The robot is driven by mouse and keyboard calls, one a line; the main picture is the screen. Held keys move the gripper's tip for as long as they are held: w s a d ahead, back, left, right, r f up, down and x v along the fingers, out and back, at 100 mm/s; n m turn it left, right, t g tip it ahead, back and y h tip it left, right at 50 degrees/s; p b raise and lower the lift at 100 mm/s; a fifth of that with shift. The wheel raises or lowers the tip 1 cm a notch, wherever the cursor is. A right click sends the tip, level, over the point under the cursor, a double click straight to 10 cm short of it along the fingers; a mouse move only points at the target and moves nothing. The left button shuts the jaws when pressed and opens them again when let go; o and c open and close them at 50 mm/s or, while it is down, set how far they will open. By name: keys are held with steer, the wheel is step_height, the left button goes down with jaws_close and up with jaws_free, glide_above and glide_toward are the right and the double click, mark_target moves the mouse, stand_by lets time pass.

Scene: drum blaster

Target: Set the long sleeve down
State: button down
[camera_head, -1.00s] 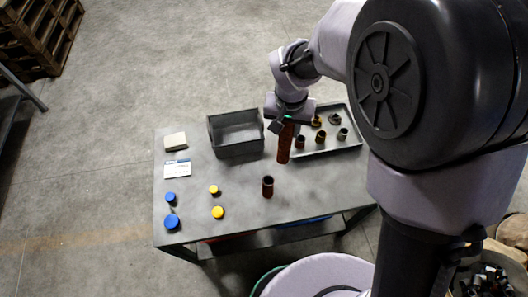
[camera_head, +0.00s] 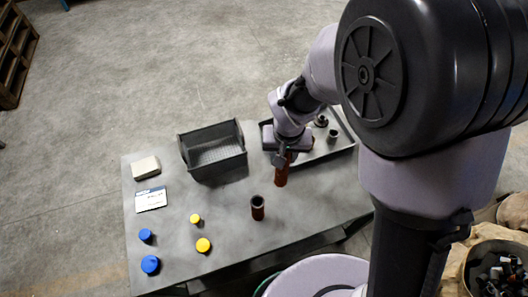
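The long sleeve (camera_head: 281,173) is a red-brown tube, upright below my gripper (camera_head: 284,156). My gripper is shut on its upper end, pointing down, and hides its top. I cannot tell whether its lower end touches the table or hangs just above it. A shorter dark brown sleeve (camera_head: 258,208) with an open top stands upright on the grey table (camera_head: 222,228), in front and to the left of the long sleeve, apart from it.
A grey bin (camera_head: 215,165) stands behind left. A tray (camera_head: 335,152) with several small parts lies behind right, partly hidden by my arm. Blue caps (camera_head: 150,265), yellow caps (camera_head: 203,245), a card (camera_head: 151,199) and a pale block (camera_head: 146,168) lie left. Table between is clear.

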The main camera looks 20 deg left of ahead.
steer(key=s+d+f+b, duration=0.1)
steer(key=d+f+b, duration=0.2)
steer(key=d, duration=0.5)
steer(key=shift+s+d+f, duration=0.3)
steer(key=shift+s+f, duration=0.05)
steer(key=shift+f, duration=0.3)
steer(key=shift+f+b, duration=0.1)
steer(key=shift+b, duration=0.25)
steer(key=c, duration=0.9)
jaws_free()
steer(key=shift+c, duration=0.2)
